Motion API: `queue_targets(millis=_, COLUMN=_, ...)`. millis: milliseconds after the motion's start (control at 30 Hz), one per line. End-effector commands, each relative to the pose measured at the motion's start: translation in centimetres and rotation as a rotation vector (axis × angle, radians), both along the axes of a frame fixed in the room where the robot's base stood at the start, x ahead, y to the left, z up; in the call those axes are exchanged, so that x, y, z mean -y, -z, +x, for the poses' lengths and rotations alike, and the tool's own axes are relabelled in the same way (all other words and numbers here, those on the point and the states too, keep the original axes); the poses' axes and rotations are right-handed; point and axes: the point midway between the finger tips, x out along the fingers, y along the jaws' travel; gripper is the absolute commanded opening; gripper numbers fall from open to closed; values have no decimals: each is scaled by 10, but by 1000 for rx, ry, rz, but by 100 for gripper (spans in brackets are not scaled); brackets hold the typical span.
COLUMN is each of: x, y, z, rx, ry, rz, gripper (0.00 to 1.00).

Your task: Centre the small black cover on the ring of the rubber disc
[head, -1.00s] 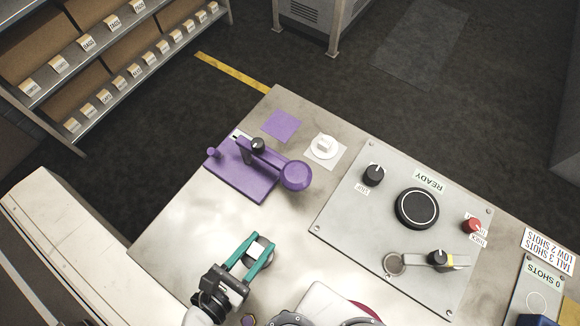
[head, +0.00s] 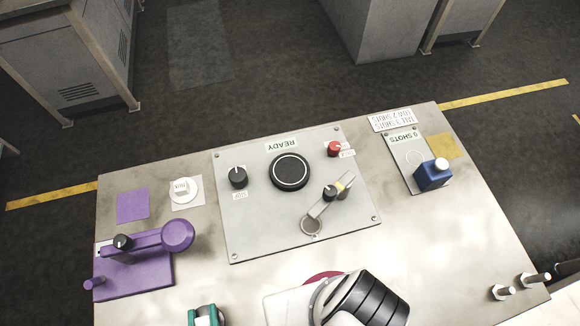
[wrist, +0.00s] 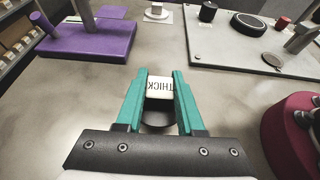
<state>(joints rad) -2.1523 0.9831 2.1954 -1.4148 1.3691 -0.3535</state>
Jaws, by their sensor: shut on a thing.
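The rubber disc (head: 290,172) is black and round with a pale ring on top, set in the grey panel; it also shows at the upper right of the wrist view (wrist: 250,22). My gripper (wrist: 159,80) has its teal fingers shut on a white block marked THICK. A dark round piece (wrist: 158,119) shows under the block between the fingers, apparently the small black cover with the block as its handle. In the head view my gripper (head: 206,316) is cut off by the bottom edge, and the cover is hidden. The gripper is apart from the rubber disc.
The grey panel (head: 240,230) has a black knob (head: 238,177), a red button (head: 334,149) and a lever (head: 325,202). A purple fixture (head: 150,275) and a white disc with a block (head: 184,190) stand left. A blue block (head: 433,176) stands right.

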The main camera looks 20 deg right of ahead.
Motion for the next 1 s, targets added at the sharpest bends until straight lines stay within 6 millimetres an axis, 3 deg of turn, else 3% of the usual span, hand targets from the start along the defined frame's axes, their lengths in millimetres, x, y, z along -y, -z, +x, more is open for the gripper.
queue_targets(millis=367, x=0, y=0, z=1, rx=0, ry=4, rz=0, gripper=0)
queue_targets(millis=467, x=3, y=-6, z=12, rx=-1, ry=57, rz=2, gripper=0)
queue_targets(millis=667, x=32, y=-41, z=75, rx=-2, ry=388, rz=6, gripper=0)
queue_targets(millis=867, x=102, y=-87, z=144, rx=-2, ry=872, rz=6, gripper=0)
queue_targets(millis=1000, x=157, y=-89, z=203, rx=-1, ry=1126, rz=-1, gripper=0)
